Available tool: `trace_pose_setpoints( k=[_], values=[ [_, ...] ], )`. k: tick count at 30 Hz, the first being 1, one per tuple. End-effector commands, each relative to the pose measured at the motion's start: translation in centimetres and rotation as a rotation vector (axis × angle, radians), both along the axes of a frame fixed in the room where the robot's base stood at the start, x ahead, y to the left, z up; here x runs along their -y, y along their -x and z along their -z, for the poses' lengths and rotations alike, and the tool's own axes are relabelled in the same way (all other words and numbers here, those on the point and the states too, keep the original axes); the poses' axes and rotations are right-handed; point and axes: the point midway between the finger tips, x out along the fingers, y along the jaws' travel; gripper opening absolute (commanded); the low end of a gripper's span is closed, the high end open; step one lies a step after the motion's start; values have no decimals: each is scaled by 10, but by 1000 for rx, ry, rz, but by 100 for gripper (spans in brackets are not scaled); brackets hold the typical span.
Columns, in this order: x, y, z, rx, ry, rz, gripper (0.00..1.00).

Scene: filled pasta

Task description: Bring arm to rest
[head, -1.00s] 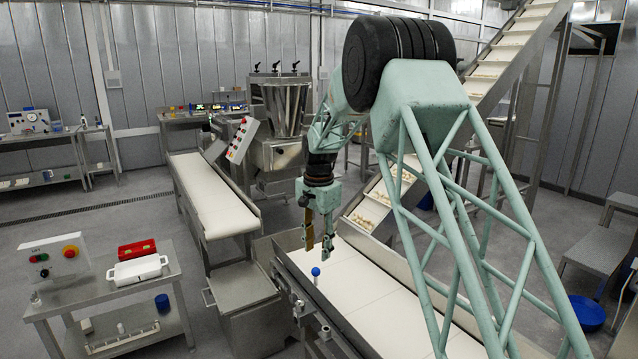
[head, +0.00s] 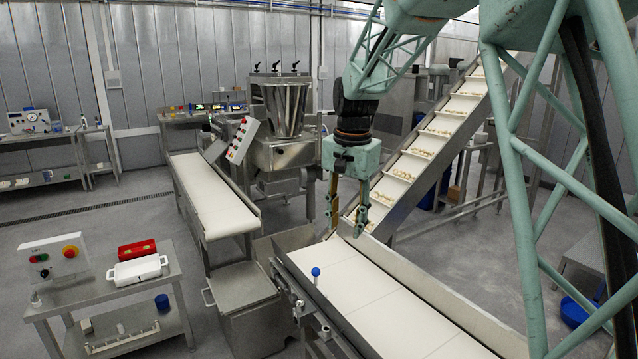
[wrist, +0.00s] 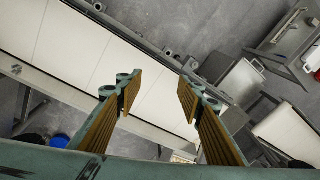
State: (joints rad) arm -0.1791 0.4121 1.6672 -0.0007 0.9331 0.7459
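My gripper (head: 346,222) hangs from my pale green arm in the head view, pointing down above the far end of the white conveyor belt (head: 385,303). In the wrist view my gripper (wrist: 157,95) shows two fingers with ribbed yellow-brown pads, spread well apart. Nothing is between them; the belt (wrist: 115,62) lies below the gap. No object is held.
An inclined conveyor (head: 425,142) carrying pasta rises behind my gripper. A second white belt (head: 210,193) and a steel hopper machine (head: 283,130) stand to the left. A table with a white tray (head: 138,270) is front left.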

Motion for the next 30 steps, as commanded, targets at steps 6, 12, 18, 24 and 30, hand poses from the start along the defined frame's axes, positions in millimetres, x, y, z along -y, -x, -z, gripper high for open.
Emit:
trace_pose_setpoints(
  k=[6, 12, 18, 24, 30],
  values=[
    [16, 34, -28, 17, 4, -38, 35],
    [30, 65, -49, 32, 10, -75, 35],
    [43, 98, -68, 47, 15, -111, 35],
    [55, 131, -85, 62, 22, -148, 35],
    [67, 166, -98, 76, 29, -182, 35]
  ],
)
